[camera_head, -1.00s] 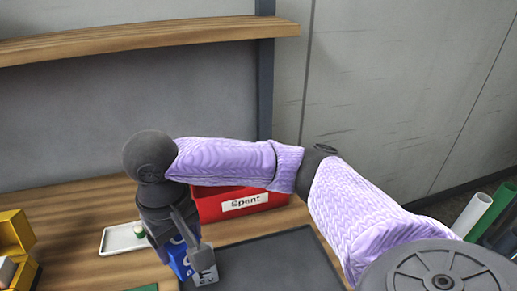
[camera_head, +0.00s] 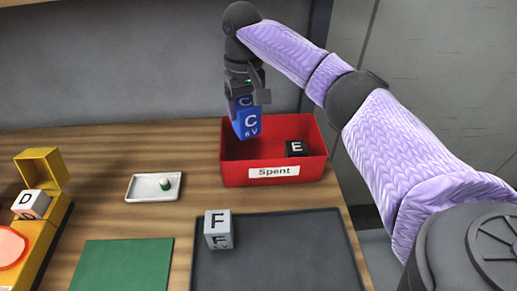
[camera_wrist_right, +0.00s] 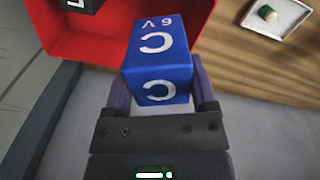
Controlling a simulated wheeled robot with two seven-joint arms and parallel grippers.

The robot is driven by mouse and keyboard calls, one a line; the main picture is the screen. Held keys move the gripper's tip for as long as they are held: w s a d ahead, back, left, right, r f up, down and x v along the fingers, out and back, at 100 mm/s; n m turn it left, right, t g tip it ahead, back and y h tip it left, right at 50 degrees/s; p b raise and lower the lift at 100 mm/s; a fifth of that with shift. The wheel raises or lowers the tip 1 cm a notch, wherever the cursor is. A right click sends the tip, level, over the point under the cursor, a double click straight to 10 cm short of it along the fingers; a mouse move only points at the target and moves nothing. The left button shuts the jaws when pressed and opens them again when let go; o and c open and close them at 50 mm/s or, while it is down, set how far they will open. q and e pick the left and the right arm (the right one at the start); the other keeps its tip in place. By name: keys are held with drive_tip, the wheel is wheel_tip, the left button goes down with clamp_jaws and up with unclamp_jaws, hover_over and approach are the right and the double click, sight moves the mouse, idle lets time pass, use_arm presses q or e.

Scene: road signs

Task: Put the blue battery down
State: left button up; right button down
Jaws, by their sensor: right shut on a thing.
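The blue battery (camera_head: 249,122) is a block marked "C" and "6 V". My right gripper (camera_head: 246,98) is shut on it and holds it at the left part of the red "Spent" bin (camera_head: 230,176), above its floor. In the right wrist view the blue battery (camera_wrist_right: 158,62) sits between the fingers of the right gripper (camera_wrist_right: 158,95), with the red bin (camera_wrist_right: 105,38) behind it. I cannot tell its exact height over the bin. My left gripper is not in view.
A black "E" block (camera_head: 297,148) lies in the bin's right part. A white-grey "F" block (camera_head: 218,229) stands on a dark tray (camera_head: 290,260). A white dish (camera_head: 143,188), a green mat (camera_head: 125,265) and a yellow holder with a "D" block (camera_head: 30,204) are to the left.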

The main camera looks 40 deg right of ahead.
wheel_tip(320, 180, down, 14)
drive_tip(key=b, duration=0.3)
drive_tip(key=shift+r, duration=0.2)
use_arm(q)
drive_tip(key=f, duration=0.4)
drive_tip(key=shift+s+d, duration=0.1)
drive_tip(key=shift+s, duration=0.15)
use_arm(e)
drive_tip(key=shift+r, duration=0.1)
unclamp_jaws()
wheel_tip(320, 180, up, 12)
drive_tip(key=p, duration=0.3)
drive_tip(key=shift+f, duration=0.25)
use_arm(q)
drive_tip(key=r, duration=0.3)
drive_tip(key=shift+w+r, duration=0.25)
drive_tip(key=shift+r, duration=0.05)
use_arm(e)
drive_tip(key=shift+r, duration=0.25)
